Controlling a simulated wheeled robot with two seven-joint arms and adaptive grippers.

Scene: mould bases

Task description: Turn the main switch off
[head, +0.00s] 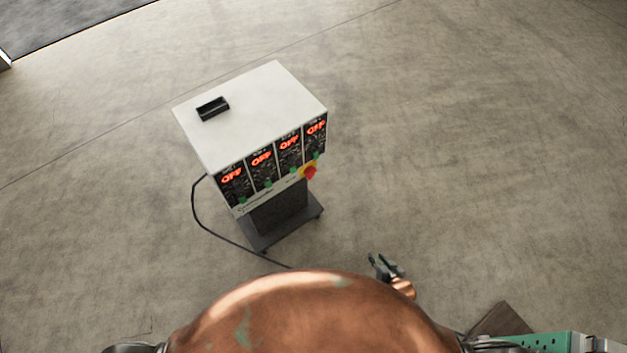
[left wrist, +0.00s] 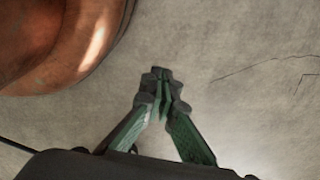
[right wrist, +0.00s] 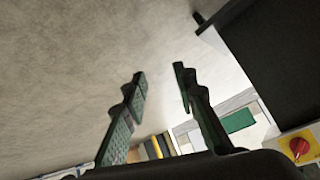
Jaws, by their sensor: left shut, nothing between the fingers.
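A white cabinet (head: 250,110) on a dark wheeled base carries a row of panels, each showing a red OFF. The main switch, a red knob on a yellow plate (head: 310,172), sits at the lower right of the front. It also shows at the lower right edge of the right wrist view (right wrist: 299,147). The knob's exact angle is hard to tell. My right gripper (head: 384,266) is open and empty, apart from the switch, nearer to me and to its right. In its wrist view the fingers (right wrist: 160,78) are spread. My left gripper (left wrist: 163,80) is shut and empty over the floor.
A black tray (head: 213,108) lies on the cabinet top. A black cable (head: 205,228) runs from the cabinet's left side across the floor. A green and white unit (head: 550,342) stands at the lower right. The floor around the cabinet is clear.

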